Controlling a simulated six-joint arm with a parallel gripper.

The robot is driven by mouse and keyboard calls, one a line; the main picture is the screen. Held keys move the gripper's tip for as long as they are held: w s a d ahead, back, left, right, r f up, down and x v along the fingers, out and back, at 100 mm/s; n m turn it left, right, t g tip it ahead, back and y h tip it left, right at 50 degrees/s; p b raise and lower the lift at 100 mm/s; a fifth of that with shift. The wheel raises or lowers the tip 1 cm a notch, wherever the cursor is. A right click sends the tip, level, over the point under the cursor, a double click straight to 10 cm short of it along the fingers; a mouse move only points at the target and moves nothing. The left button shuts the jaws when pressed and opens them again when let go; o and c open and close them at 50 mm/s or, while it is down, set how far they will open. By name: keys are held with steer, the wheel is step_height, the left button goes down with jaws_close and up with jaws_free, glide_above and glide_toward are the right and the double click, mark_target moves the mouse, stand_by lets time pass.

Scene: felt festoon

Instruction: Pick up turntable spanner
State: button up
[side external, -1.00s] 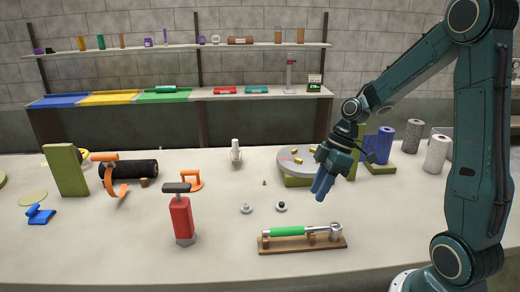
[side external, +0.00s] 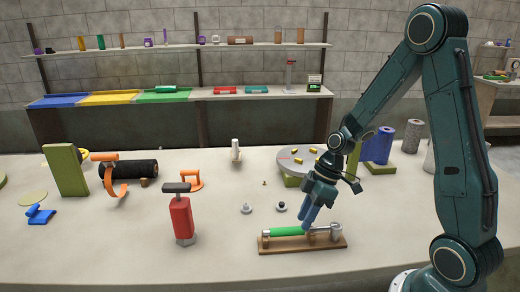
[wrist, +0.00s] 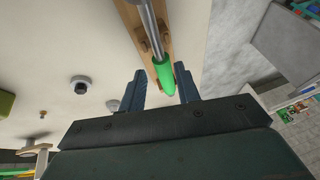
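The turntable spanner has a green handle (side external: 286,231) on the left and a metal shaft and head (side external: 335,231) on the right. It lies across a wooden cradle (side external: 300,245) near the table's front. My gripper (side external: 307,222) points down just above the spanner's middle and partly covers it in the side view. In the wrist view my gripper (wrist: 159,72) is open, with its two blue fingers apart. The green handle (wrist: 166,79) shows in the space between them, with the shaft running upward over the wooden cradle (wrist: 155,42). Contact cannot be told.
A red extinguisher-like tool (side external: 181,219) stands left of the cradle. Two small round knobs lie behind it, one being a dark-topped knob (side external: 281,206). A grey turntable disc (side external: 298,161) sits behind my gripper.

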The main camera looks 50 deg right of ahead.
mark_target(299, 232)
steer(key=shift+x, duration=2.5)
steer(key=shift+s+a+r, duration=0.1)
steer(key=shift+a, duration=0.1)
jaws_close()
